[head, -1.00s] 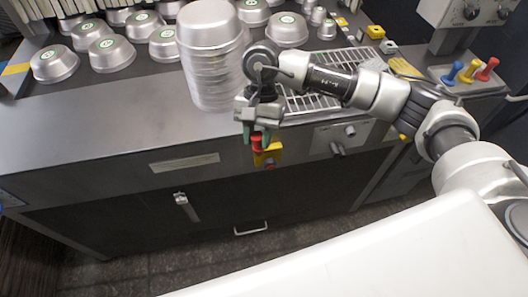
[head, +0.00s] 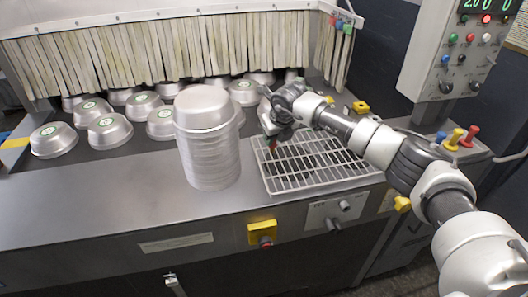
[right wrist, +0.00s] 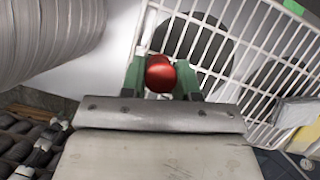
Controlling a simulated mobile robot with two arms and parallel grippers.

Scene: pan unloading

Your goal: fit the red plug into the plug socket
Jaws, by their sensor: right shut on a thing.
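My right gripper (head: 272,143) is over the left part of the wire rack in the head view, with a small red piece showing at its tips. In the right wrist view its two green fingers (right wrist: 162,78) are shut on a red round-ended piece, the red plug (right wrist: 160,74). The plug's far end is hidden. A yellow box (head: 258,228) with a dark and red round part sits on the counter's front face. I cannot tell for sure which fitting is the plug socket. My left gripper is not in view.
A tall stack of metal pans (head: 208,150) stands just left of my right gripper. The wire rack (head: 325,165) lies under and right of it. Blue, yellow and red knobs (head: 456,138) stand at the right. The counter (head: 90,205) is clear at the left.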

